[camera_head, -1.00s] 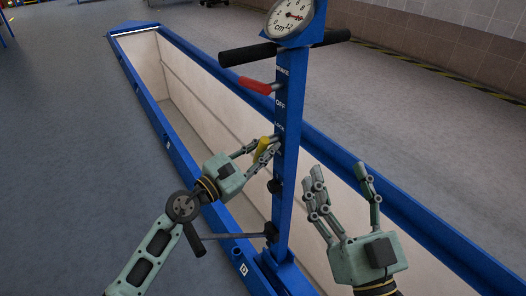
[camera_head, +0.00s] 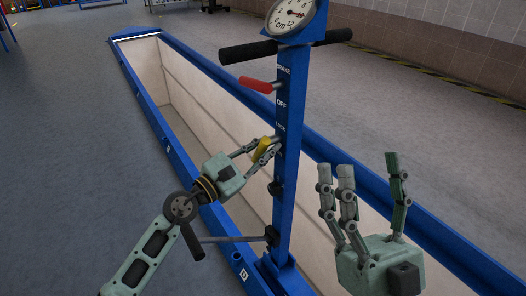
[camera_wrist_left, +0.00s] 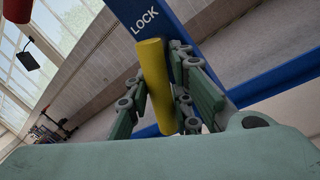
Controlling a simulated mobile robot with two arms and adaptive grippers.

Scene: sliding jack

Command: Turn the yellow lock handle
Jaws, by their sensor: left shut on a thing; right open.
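The yellow lock handle (camera_head: 262,149) sticks out from the blue post (camera_head: 287,170), beside the LOCK label. In the left wrist view the yellow handle (camera_wrist_left: 156,85) stands slightly tilted between my fingers, just below the word LOCK. My left gripper (camera_head: 258,150) is shut on the yellow handle, with fingers on both sides of it; the gripper also shows in the left wrist view (camera_wrist_left: 160,95). My right gripper (camera_head: 366,180) is open and empty, to the right of the post, fingers pointing up.
A red brake handle (camera_head: 256,85) and black crossbar grips (camera_head: 248,52) are higher on the post, under a round gauge (camera_head: 291,15). A black-ended lever (camera_head: 270,236) is lower down. A long blue-rimmed pit (camera_head: 150,92) runs behind; grey floor (camera_head: 60,130) lies left.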

